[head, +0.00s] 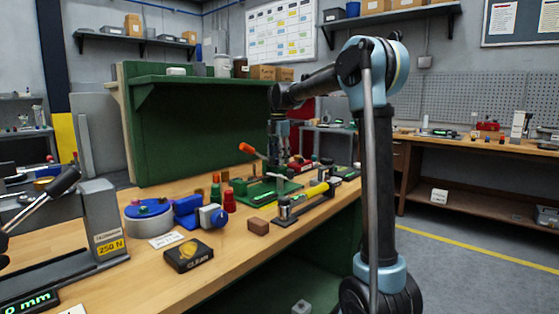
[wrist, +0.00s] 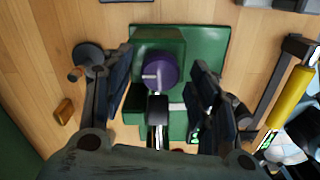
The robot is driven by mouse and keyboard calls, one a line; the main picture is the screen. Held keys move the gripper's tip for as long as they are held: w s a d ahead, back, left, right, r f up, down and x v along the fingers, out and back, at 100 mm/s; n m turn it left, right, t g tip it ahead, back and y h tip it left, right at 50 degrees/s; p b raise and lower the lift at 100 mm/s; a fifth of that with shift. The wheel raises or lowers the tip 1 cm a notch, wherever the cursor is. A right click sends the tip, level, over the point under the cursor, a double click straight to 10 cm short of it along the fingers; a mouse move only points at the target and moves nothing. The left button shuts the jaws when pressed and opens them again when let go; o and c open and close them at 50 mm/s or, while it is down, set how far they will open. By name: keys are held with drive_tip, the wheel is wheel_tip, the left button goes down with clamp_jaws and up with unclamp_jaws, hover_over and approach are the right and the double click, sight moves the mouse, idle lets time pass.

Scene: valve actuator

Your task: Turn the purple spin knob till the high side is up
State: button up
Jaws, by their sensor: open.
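The purple spin knob (wrist: 161,72) sits on a green block (wrist: 173,42) on a green base in the wrist view. A short pale mark shows on the knob's left part; I cannot tell which side is high. My gripper (wrist: 163,62) is open, with one dark finger to the left of the knob and one to the right, both apart from it. In the head view my gripper (head: 279,150) points down over the green fixture (head: 262,190), and I cannot make out the knob there. A dark and silver bar (wrist: 157,118) shows just below the knob in the wrist view.
An orange-tipped lever (head: 247,148) rises by the fixture. A yellow-handled tool (head: 318,190) lies to its right, also in the wrist view (wrist: 290,98). A red stacked part (head: 229,201) and a brown block (head: 258,226) stand in front. A green shelf panel (head: 190,130) stands behind.

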drive_tip(key=shift+f, duration=0.1)
drive_tip(key=shift+c, duration=0.3)
drive_tip(key=c, duration=1)
drive_tip(key=shift+d, duration=0.1)
drive_tip(key=m, duration=0.4)
drive_tip(key=shift+m, duration=0.3)
drive_tip(key=m, duration=0.5)
drive_tip(key=shift+w+m, duration=0.1)
drive_tip(key=shift+m, duration=0.2)
